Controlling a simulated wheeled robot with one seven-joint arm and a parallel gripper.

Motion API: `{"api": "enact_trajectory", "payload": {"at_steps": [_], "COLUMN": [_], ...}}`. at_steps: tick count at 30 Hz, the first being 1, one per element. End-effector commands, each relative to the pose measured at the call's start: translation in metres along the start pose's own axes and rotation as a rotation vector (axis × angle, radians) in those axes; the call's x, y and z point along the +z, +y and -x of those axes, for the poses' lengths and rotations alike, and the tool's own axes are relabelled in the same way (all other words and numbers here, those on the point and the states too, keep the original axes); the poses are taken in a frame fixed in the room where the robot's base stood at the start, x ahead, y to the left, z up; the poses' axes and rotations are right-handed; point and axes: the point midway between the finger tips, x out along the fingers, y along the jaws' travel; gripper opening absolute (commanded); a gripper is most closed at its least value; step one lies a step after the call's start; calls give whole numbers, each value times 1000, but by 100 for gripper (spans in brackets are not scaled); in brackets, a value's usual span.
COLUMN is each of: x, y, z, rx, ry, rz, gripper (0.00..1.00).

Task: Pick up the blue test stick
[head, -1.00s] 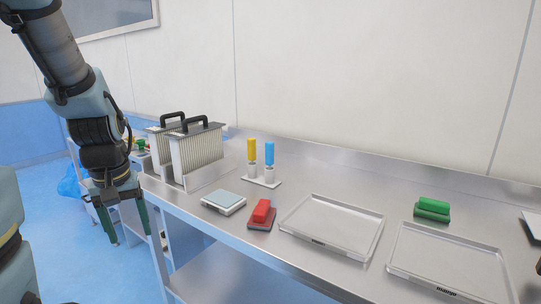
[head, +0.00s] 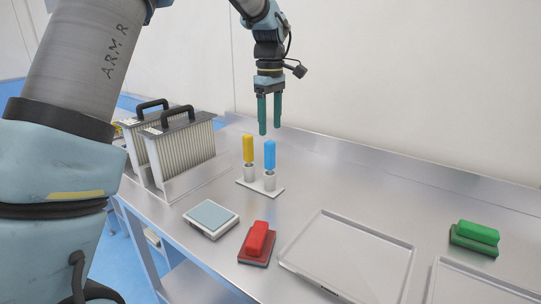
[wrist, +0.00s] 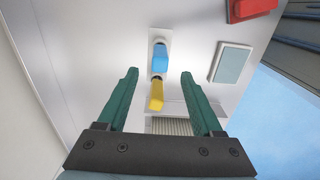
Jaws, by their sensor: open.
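The blue test stick (head: 269,154) stands upright in the right holder of a small white stand (head: 262,188) on the steel bench. A yellow stick (head: 248,149) stands in the left holder beside it. My gripper (head: 270,132) is open and empty, fingers pointing down, above and apart from the sticks. In the wrist view, the blue stick (wrist: 160,57) shows beyond the fingertips, between their lines. The yellow stick (wrist: 156,95) appears nearer, between the green fingers (wrist: 158,74).
Ribbed racks with black handles (head: 185,145) stand left of the stand. A scale with a pale blue top (head: 210,217), a red block (head: 257,240) and an empty tray (head: 345,255) lie in front. A green block (head: 476,236) sits at right. A wall rises behind the bench.

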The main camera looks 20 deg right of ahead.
Motion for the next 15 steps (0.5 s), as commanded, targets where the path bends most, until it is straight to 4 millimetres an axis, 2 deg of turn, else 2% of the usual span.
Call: {"api": "enact_trajectory", "payload": {"at_steps": [4,11,15], "x": [0,-1,-1], "y": [0,-1,-1], "z": [-19,-35,-56], "rx": [-1,-2,-3], "ry": [0,0,-2], "rz": [0,-1,0], "gripper": [68,68,68]}}
